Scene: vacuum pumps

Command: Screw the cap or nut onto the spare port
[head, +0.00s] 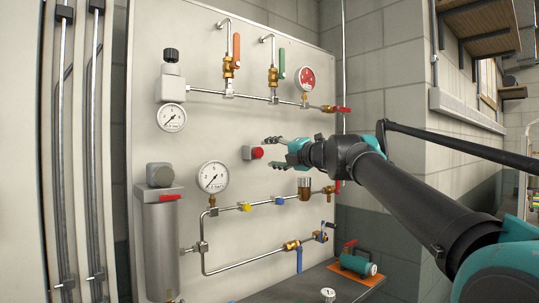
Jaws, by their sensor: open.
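My gripper (276,153) is open and empty in the head view. It points left, with its two fingers apart, in front of the pump panel (160,225). Its fingertips appear just right of a red round button on a grey box (257,153); I cannot tell whether they touch it. A brass fitting with a pale top (304,187) stands on the lower pipe line, below my gripper. I cannot make out a loose cap or nut, nor tell which fitting is the spare port.
Upper pipework carries an orange-handled valve (236,55), a green-handled valve (281,60) and a red gauge (305,79). White gauges (213,177) and a grey cylinder (160,235) are at left. A teal pump (357,263) sits on the bench (275,294) below.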

